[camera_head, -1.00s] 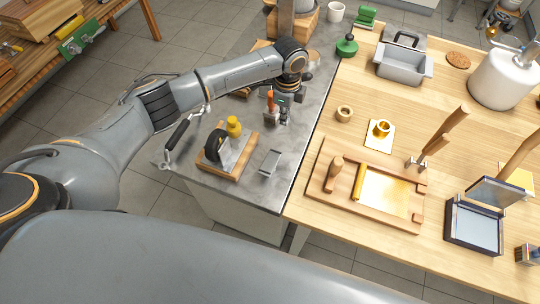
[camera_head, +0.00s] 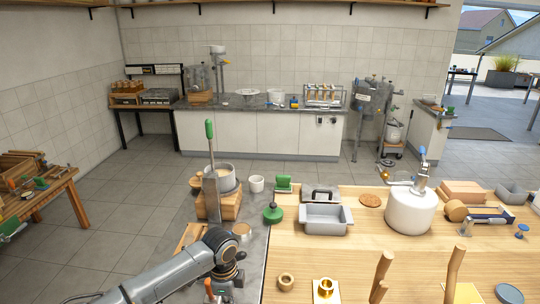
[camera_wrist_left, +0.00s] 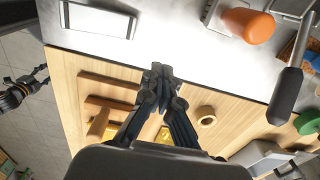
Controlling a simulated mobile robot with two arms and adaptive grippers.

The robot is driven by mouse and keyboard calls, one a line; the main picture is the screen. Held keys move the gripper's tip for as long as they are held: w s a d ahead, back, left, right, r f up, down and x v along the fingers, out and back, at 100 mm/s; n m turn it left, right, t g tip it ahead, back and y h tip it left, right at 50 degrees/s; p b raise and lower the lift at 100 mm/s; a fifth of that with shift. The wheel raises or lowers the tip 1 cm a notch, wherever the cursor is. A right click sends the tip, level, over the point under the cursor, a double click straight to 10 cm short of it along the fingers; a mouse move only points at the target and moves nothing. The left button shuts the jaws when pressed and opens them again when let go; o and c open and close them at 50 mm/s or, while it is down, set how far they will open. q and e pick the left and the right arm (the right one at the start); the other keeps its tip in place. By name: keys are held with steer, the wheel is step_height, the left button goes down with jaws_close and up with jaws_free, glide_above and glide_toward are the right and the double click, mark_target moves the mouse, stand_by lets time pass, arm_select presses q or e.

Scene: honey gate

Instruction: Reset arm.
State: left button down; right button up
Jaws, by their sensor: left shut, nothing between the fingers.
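My left arm (camera_head: 150,278) reaches in from the bottom left of the head view. Its gripper is mostly cut off by the bottom edge there. In the left wrist view the left gripper (camera_wrist_left: 158,72) is shut and empty, with its fingertips together. It is over the area where the grey worktop (camera_wrist_left: 170,38) meets the wooden table (camera_wrist_left: 232,97). It appears to touch nothing.
An orange-handled tool (camera_wrist_left: 250,27) and a black handle (camera_wrist_left: 286,96) are near the gripper. A pot (camera_head: 220,178) on a wooden block, a grey tray (camera_head: 326,217) and a white vessel (camera_head: 410,212) stand beyond. Wooden handles (camera_head: 380,275) rise at the front right.

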arm_select(q)
steer(key=s+d+f, duration=0.1)
steer(key=s+d, duration=0.1)
steer(key=s, duration=0.1)
steer(key=s+d+f+n+h, duration=0.1)
steer(key=s+d, duration=0.2)
steer(key=s+d+f+h, duration=0.1)
steer(key=s+d+f, duration=0.1)
steer(key=s+d, duration=0.1)
steer(key=shift+s+n, duration=0.4)
steer(key=shift+s, duration=0.1)
steer(key=s+n, duration=0.1)
steer(key=s+d, duration=0.1)
steer(key=s, duration=0.1)
steer(key=s+n+t+h, duration=0.1)
steer(key=s, duration=0.1)
steer(key=shift+d+n, duration=0.3)
steer(key=s+a+r+n+t+y, duration=0.3)
steer(key=s+a+r+n, duration=0.1)
steer(key=s+a+n, duration=1)
step_height(320, 180, down, 28)
steer(key=s+a+f+m+g+b, duration=0.1)
steer(key=s+a+m+g+b, duration=0.1)
steer(key=a+b, duration=0.1)
steer(key=s+a+f+g+b, duration=0.1)
steer(key=s+a+f+b, duration=0.1)
steer(key=s+f, duration=1.5)
steer(key=shift+a+f, duration=0.3)
steer(key=shift+f, duration=0.4)
steer(key=shift+s, duration=0.1)
